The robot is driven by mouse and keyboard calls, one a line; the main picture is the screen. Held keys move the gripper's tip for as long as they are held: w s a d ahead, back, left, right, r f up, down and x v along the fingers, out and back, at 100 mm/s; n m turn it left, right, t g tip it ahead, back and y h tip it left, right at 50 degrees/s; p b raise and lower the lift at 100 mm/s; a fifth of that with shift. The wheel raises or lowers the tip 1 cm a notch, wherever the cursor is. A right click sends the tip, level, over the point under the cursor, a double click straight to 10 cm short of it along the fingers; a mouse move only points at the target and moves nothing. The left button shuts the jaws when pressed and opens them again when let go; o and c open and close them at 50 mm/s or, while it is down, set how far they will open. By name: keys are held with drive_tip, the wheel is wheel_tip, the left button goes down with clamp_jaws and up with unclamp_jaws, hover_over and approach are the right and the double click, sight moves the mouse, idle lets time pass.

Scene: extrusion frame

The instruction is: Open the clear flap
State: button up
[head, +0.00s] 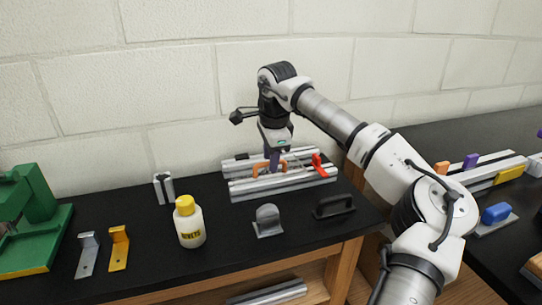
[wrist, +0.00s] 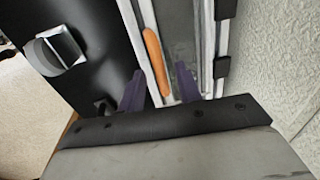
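The extrusion frame (head: 283,186) lies on the black bench top, with silver rails. A clear, greyish panel that looks like the flap (wrist: 182,42) lies between the rails in the wrist view; its edges are hard to make out. An orange handle (wrist: 155,60) runs along it, and it also shows in the head view (head: 257,171). My gripper (wrist: 160,86) points down over the frame, its purple fingers apart, one on each side of the handle's line. I see nothing held between them. In the head view my gripper (head: 272,160) partly hides the handle. Contact cannot be told.
A red lever (head: 318,165) stands at the frame's right end. In front are a grey bracket (head: 267,221), a black handle (head: 334,207) and a yellow-capped bottle (head: 189,223). A small metal block (head: 163,187) stands left. The wall is close behind.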

clamp_jaws()
drive_tip(key=shift+r, duration=0.15)
